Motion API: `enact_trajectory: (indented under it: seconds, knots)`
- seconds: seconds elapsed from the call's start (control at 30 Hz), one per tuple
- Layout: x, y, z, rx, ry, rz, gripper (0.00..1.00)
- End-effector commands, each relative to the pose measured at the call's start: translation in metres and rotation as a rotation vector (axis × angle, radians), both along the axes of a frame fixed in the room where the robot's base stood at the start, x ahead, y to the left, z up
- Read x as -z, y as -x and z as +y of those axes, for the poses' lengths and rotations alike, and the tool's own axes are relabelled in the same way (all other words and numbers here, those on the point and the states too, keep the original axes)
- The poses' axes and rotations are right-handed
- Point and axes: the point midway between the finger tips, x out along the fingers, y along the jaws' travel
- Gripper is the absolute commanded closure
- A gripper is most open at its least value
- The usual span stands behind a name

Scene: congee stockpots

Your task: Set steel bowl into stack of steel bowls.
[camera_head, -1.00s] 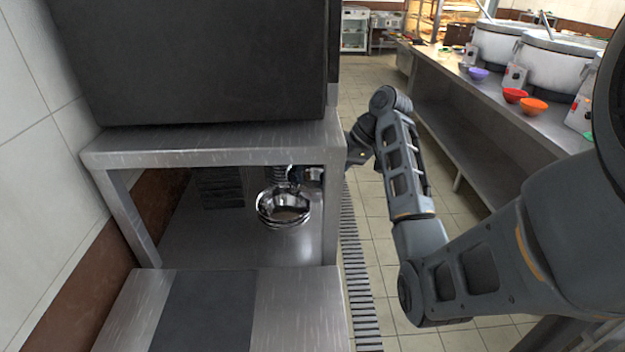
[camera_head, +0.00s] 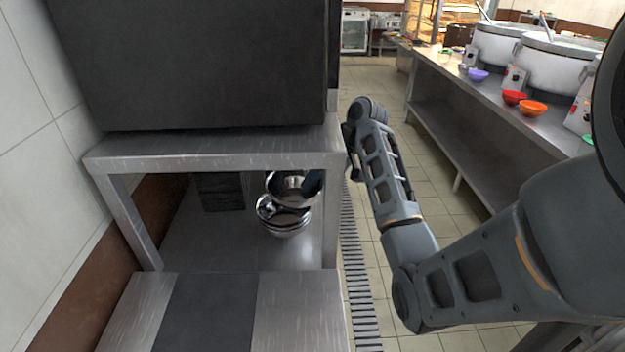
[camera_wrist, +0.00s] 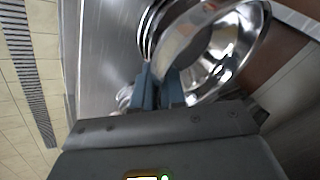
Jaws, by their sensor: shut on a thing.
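My gripper (camera_wrist: 160,86) is shut on the rim of a shiny steel bowl (camera_wrist: 238,48), which is tilted in the wrist view. In the head view the held steel bowl (camera_head: 291,184) is under the steel shelf, above and slightly behind the stack of steel bowls (camera_head: 283,224). The stack stands on the lower shelf, and its rims (camera_wrist: 150,32) show partly behind the held bowl in the wrist view. I cannot tell whether the held bowl touches the stack. My gripper (camera_head: 311,184) is mostly hidden in the head view by the shelf's right side.
The steel shelf top (camera_head: 215,150) and its right leg (camera_head: 331,215) close in around the bowls. A dark stack of trays or boxes (camera_head: 221,190) stands to the left. The lower shelf (camera_head: 215,245) is bare in front. A counter with large pots (camera_head: 556,65) stands at the right.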

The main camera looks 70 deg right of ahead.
Motion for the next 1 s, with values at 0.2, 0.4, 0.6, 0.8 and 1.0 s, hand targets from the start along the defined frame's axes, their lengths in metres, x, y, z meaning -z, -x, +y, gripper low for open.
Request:
enact_trajectory:
  seconds: [0.2, 0.4, 0.6, 0.8, 1.0]
  knots:
    - [0.005, 0.000, 0.000, 0.001, 0.000, -0.001, 1.00]
    - [0.005, 0.000, 0.000, 0.001, 0.000, -0.001, 0.77]
    - [0.005, 0.000, 0.000, 0.001, 0.000, -0.001, 0.64]
    - [0.004, 0.000, 0.000, 0.001, 0.001, 0.000, 0.64]
    - [-0.013, 0.004, -0.003, 0.002, 0.003, -0.002, 0.64]
